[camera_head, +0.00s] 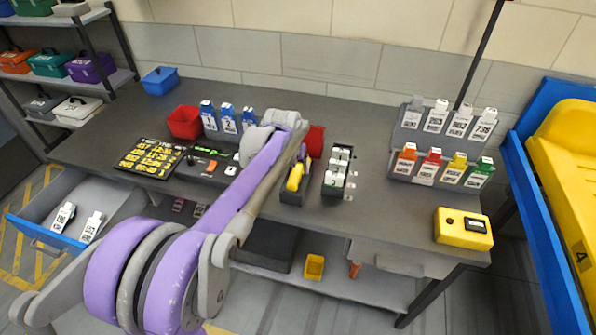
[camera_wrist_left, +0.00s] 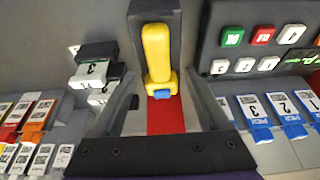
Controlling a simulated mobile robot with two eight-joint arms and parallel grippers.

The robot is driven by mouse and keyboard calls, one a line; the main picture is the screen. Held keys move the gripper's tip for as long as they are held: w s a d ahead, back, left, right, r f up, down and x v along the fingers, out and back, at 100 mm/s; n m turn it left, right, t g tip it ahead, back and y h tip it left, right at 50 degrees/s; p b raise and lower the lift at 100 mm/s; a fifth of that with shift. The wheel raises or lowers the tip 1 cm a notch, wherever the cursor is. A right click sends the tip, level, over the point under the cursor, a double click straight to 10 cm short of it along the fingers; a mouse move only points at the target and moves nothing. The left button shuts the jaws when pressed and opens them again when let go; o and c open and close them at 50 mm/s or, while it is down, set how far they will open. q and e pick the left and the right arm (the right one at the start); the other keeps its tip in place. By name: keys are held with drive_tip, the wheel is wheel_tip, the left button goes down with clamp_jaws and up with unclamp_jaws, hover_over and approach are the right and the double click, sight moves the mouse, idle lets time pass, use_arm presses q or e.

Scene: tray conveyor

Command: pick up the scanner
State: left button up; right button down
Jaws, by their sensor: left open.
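The scanner (camera_head: 295,177) is yellow and sits in a dark holder (camera_head: 294,196) on the table. It also shows in the left wrist view (camera_wrist_left: 157,52), with a small blue part at its near end. In the left wrist view my left gripper (camera_wrist_left: 158,84) is open, with one finger on each side of the scanner's near end. Nothing is held. My right gripper is not in view.
A rack of white-topped items (camera_head: 338,172) stands right of the holder. A yellow box (camera_head: 463,229) sits at the right front.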

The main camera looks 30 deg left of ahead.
sight(296, 172)
use_arm(q)
drive_tip(key=x, duration=0.4)
drive_tip(key=shift+w, duration=0.15)
clamp_jaws()
